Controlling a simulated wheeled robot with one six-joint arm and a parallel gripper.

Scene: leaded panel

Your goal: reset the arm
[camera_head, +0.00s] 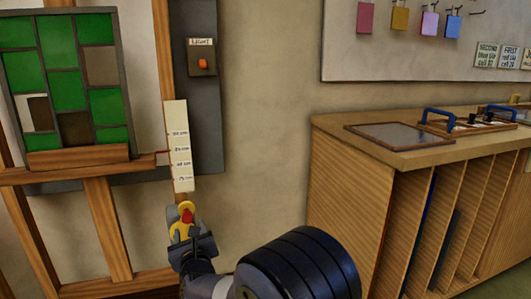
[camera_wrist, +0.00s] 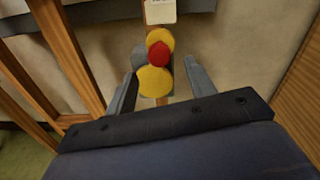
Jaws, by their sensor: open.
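My gripper (camera_head: 187,232) is at the lower left of the head view, in front of the easel's post below the white scale strip (camera_head: 180,145). In the wrist view my gripper (camera_wrist: 163,62) has its two grey fingers apart. A yellow piece with a red knob (camera_head: 186,216) shows between the fingers. In the wrist view the red knob (camera_wrist: 158,54) sits between two rounded yellow parts, against the wooden post. Whether a finger touches it I cannot tell. The lower part of the piece is partly hidden by my gripper in the head view.
A leaded panel (camera_head: 66,85) with green, brown and clear panes stands on the wooden easel ledge (camera_head: 100,172). A switch box (camera_head: 202,58) is on the grey board. A workbench (camera_head: 335,123) with a rack below stands at right. Bare wall lies between.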

